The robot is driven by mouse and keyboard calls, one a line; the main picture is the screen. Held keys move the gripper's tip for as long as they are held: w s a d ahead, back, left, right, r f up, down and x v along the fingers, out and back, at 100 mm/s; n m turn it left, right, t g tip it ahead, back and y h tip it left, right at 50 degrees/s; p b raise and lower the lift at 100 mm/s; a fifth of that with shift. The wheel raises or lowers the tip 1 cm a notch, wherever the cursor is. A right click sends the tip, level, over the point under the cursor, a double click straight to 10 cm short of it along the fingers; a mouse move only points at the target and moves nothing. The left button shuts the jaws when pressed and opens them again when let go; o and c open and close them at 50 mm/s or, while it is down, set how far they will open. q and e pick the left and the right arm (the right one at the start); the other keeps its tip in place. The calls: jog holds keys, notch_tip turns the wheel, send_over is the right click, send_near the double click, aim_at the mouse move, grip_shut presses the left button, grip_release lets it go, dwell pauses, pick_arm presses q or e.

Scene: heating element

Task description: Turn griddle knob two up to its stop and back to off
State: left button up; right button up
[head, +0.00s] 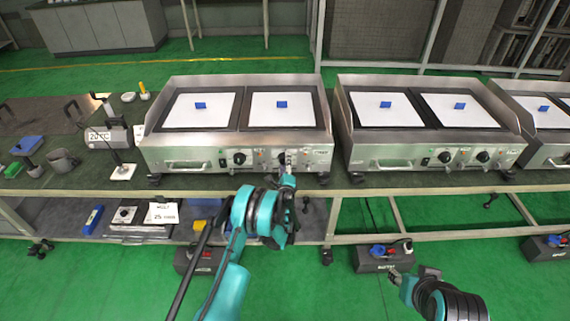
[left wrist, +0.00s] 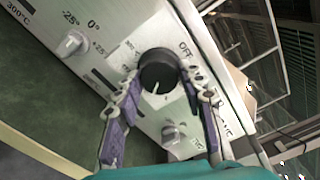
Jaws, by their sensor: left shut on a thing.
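The left griddle (head: 170,145) stands on the bench with two control knobs on its front. Its left knob (head: 239,158) is free. My left gripper (head: 286,166) is at its right knob, which it partly covers in the head view. In the left wrist view that black knob (left wrist: 158,72) sits between the two fingers of my left gripper (left wrist: 160,90), which are shut on it. A short pale mark shows on the knob's lower part, while the printed OFF (left wrist: 186,48) is at its upper right. My right gripper (head: 400,276) hangs low at the right, its jaws too small to judge.
A second griddle (head: 350,155) stands close on the right, and a third is partly in view. Smaller light knobs (left wrist: 72,43) and (left wrist: 172,133) flank the black knob in the wrist view. The lower shelf holds a sign (head: 162,212) and boxes.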

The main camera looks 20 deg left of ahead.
pick_arm(q)
jog(key=n, duration=1.4)
jog(key=shift+a+r+n, duration=0.15)
jog(key=shift+r+n, duration=0.05)
jog(key=shift+n, duration=0.1)
jog(key=n, duration=0.3)
jog(key=shift+n, duration=0.3)
jog(key=n, duration=0.3)
jog(key=shift+n, duration=0.4)
jog(key=n, duration=0.4)
jog(key=shift+a, duration=0.1)
jog(key=shift+n, duration=1.6)
